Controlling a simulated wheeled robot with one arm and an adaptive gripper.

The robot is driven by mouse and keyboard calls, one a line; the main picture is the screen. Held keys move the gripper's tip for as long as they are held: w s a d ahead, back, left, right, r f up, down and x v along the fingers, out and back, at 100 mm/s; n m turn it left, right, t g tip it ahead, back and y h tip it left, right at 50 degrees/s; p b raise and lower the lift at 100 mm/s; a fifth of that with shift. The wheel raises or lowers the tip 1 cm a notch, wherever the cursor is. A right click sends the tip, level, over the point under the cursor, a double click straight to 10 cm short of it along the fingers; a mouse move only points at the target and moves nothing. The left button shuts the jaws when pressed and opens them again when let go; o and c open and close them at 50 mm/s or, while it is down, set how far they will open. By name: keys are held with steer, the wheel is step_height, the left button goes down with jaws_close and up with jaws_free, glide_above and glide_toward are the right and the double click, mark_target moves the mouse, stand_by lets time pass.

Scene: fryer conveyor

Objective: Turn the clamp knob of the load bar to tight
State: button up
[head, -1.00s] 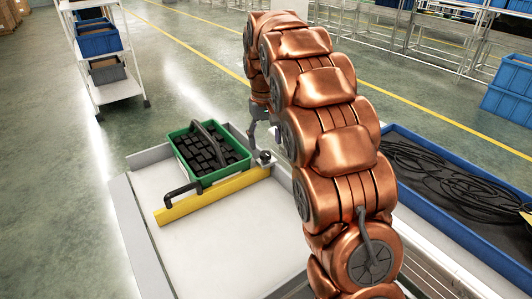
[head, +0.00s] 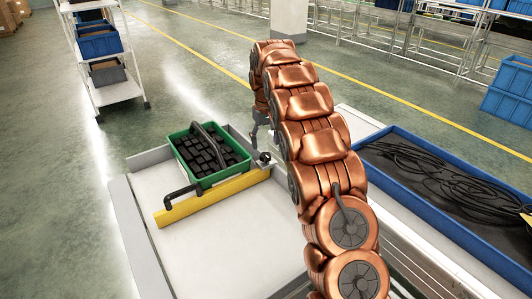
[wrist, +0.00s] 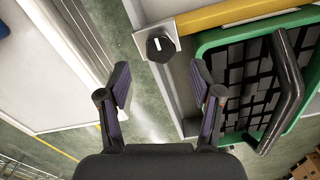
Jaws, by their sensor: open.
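The yellow load bar (head: 214,196) lies across the white bed, along the front of the green crate. Its black clamp knob (head: 265,157) is at the bar's right end in the head view. In the wrist view the round black knob (wrist: 160,46) sits on a pale plate at the end of the yellow bar (wrist: 232,12); a white mark on it points roughly up the picture. My gripper (wrist: 158,80) is open and empty. The knob shows beyond the gap between its fingertips, not touched by them. In the head view my gripper (head: 262,132) is small and partly hidden by my arm, close to the knob.
The green crate (head: 202,182) of dark blocks stands behind the bar; its dark handle (wrist: 287,85) rises right of my fingers in the wrist view. A black bent handle (head: 182,194) is at the bar's left end. A blue tray (head: 440,222) with cables lies right.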

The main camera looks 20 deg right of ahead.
mark_target(266, 155)
steer(key=shift+f+p, duration=0.6)
steer(key=shift+f, duration=2.15)
steer(key=c, duration=1.1)
